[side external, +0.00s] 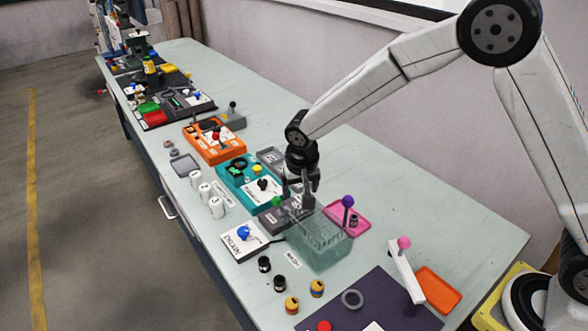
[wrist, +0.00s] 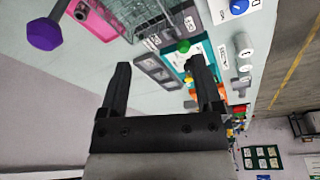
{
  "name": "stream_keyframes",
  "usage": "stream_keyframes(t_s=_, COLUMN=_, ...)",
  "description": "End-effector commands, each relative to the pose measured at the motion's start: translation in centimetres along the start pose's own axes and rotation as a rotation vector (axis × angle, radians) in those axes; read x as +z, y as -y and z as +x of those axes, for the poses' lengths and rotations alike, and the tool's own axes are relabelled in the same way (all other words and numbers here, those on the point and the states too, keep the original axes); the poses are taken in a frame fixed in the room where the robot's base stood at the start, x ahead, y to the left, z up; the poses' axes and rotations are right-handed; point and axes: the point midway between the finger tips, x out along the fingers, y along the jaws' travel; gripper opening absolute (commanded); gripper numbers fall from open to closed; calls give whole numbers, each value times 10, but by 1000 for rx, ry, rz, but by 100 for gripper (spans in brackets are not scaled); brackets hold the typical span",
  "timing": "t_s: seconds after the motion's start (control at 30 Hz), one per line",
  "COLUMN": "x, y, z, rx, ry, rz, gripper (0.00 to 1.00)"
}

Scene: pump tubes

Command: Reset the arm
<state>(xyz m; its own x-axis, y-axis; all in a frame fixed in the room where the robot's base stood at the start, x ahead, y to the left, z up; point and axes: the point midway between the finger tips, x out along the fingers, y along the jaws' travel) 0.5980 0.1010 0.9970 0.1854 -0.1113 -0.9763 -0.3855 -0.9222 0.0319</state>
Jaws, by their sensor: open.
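My gripper (side external: 303,190) hangs from the arm over the bench, fingers pointing down, just above the back left edge of a clear glassy box (side external: 325,250). In the wrist view my gripper (wrist: 160,75) shows two black fingers spread well apart with nothing held between them. The clear box, with a wire-like rack inside, also shows at the top of the wrist view (wrist: 150,15). I cannot tell from these views whether the fingertips touch anything.
A purple-topped lever (side external: 347,203) on a pink tray stands right of the box. A teal panel (side external: 240,178), an orange panel (side external: 213,140), white cylinders (side external: 205,192) and a pink-knobbed lever (side external: 404,243) stand nearby. The bench's right rear (side external: 440,205) is clear.

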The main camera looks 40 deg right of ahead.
Motion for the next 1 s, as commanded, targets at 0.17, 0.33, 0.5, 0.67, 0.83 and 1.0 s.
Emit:
stream_keyframes(t_s=0.17, x=19, y=-43, z=-21, rx=-33, ry=12, rz=-81, gripper=83)
stream_keyframes(t_s=0.33, x=44, y=-81, z=-37, rx=-62, ry=14, rz=-161, gripper=83)
stream_keyframes(t_s=0.5, x=74, y=-116, z=-50, rx=-88, ry=7, rz=-237, gripper=83)
stream_keyframes(t_s=0.67, x=105, y=-146, z=-58, rx=-105, ry=-5, rz=-303, gripper=83)
stream_keyframes(t_s=0.83, x=130, y=-166, z=-62, rx=-116, ry=-17, rz=-354, gripper=83)
stream_keyframes(t_s=1.0, x=141, y=-174, z=-63, rx=-118, ry=-22, rz=-377, gripper=83)
